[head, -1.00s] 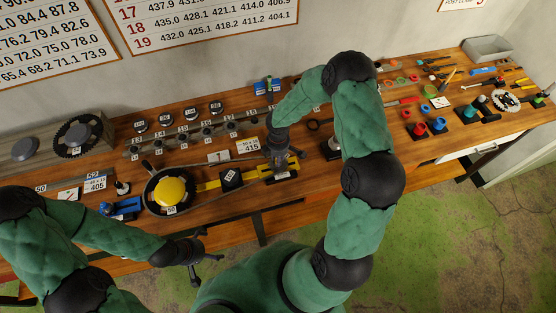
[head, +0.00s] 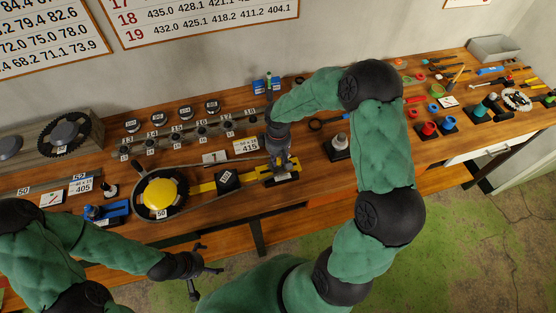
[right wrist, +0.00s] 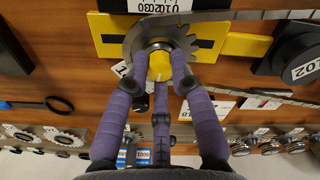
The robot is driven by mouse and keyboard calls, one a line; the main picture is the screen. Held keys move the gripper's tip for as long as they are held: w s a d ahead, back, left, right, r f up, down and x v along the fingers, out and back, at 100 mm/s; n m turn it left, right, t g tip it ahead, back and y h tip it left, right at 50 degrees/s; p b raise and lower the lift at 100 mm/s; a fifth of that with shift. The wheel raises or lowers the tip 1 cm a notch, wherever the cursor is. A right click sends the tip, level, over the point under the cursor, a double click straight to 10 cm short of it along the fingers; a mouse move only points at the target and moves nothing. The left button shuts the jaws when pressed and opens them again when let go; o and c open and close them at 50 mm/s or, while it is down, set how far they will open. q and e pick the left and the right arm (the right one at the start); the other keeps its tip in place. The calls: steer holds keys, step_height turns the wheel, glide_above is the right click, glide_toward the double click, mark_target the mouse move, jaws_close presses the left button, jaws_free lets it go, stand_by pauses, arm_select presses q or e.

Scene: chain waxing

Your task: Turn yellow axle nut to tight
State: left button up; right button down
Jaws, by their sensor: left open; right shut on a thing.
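The yellow axle nut (right wrist: 160,66) sits at the hub of a small grey sprocket (right wrist: 138,42) in the right wrist view. The sprocket is on a yellow bar fixture (right wrist: 240,45), with a chain running off to the right. My right gripper (right wrist: 160,80) has its purple fingers closed around the nut. In the head view the right gripper (head: 279,160) points down over the fixture and hides the nut. My left gripper (head: 205,262) is open and empty in front of the table's near edge, apart from everything.
A large ring with a yellow disc (head: 158,193) stands left of the fixture, joined by the chain. A black block (head: 228,181) lies between them. A black stand (head: 339,147) is just right of my right gripper. Small sprockets line the back.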

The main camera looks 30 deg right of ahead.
mark_target(278, 159)
steer(key=shift+m, duration=0.3)
steer(key=c, duration=1.1)
jaws_free()
steer(key=shift+o, duration=0.2)
step_height(278, 159, up, 12)
